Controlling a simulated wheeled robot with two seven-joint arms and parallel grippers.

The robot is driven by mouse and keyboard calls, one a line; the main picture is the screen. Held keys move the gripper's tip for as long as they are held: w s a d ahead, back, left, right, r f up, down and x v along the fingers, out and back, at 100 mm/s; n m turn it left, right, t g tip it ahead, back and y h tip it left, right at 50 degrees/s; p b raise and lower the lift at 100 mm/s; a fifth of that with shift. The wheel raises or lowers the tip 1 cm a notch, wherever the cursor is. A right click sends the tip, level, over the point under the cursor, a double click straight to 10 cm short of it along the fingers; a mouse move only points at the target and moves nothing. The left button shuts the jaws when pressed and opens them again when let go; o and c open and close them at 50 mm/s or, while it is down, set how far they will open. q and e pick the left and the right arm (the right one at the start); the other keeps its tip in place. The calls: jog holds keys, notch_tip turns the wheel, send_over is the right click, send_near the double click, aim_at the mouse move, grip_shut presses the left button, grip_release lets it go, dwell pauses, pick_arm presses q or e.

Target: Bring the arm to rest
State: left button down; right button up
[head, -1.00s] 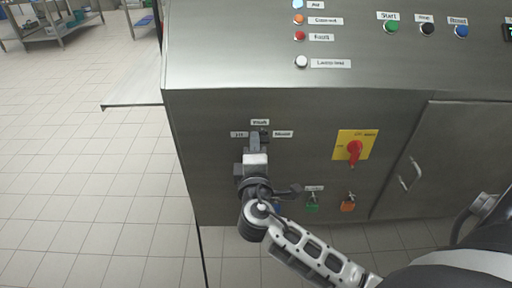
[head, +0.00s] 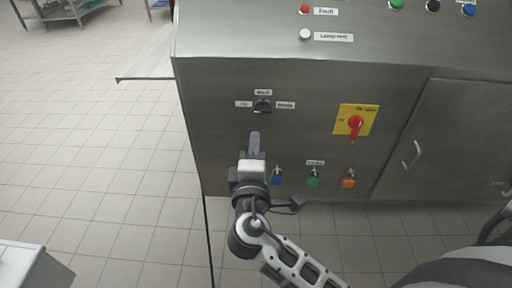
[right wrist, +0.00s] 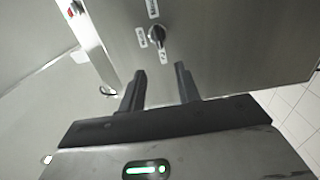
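My right gripper (head: 254,143) is in front of the steel cabinet (head: 225,75), a little below a black selector knob (head: 262,106). In the right wrist view, the two fingers of the right gripper (right wrist: 160,82) stand apart with nothing between them. The selector knob (right wrist: 156,33) shows beyond the fingertips in that view, clear of them. My left gripper does not show in either view.
A red rotary switch on a yellow plate (head: 356,120) is to the right. A steel shelf (head: 148,68) juts out at left. Tiled floor (head: 100,150) is open on the left.

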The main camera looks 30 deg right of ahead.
jog(key=s+a+f+m+g+y, duration=0.1)
jog(key=s+f+m+g+y, duration=0.15)
jog(key=f, duration=0.35)
jog(key=s+a+f+m+g+y, duration=0.1)
jog(key=s+a+f+y, duration=0.1)
jog(key=s+f+y, duration=0.35)
jog(key=s+a+f+m+g+y, duration=0.1)
jog(key=s+a+f+m+y, duration=0.2)
jog(key=s+m, duration=0.3)
jog(key=shift+s+f+g+y, duration=0.35)
jog(key=shift+f+y, duration=0.15)
jog(key=shift+f, duration=0.3)
jog(key=shift+m, duration=0.25)
